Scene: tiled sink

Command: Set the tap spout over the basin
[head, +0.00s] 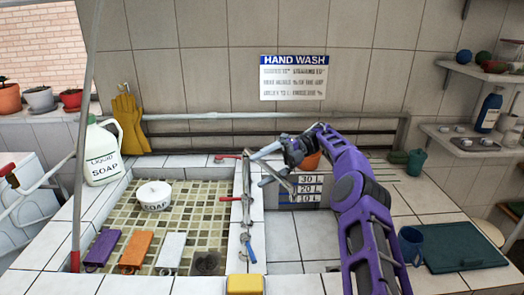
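The tap is a grey metal pipe assembly (247,200) with red handles and a blue handle, along the right edge of the tiled basin (205,205). A grey bar (277,177), which looks like the spout, slants from the top of the tap to the right, away from the tiled basin and toward the recess with litre marks. My gripper (272,151) is at the end of my purple arm, close to the top of the tap. Its fingers blend with the grey metal parts, so I cannot tell whether it touches the spout or is open or shut.
A soap pot (154,195), purple, orange and white blocks (135,250) lie in the basin. A soap jug (103,155) and yellow gloves (130,122) stand behind left. A yellow sponge (245,285) is in front. A blue mug (411,243) and green board (465,247) are right.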

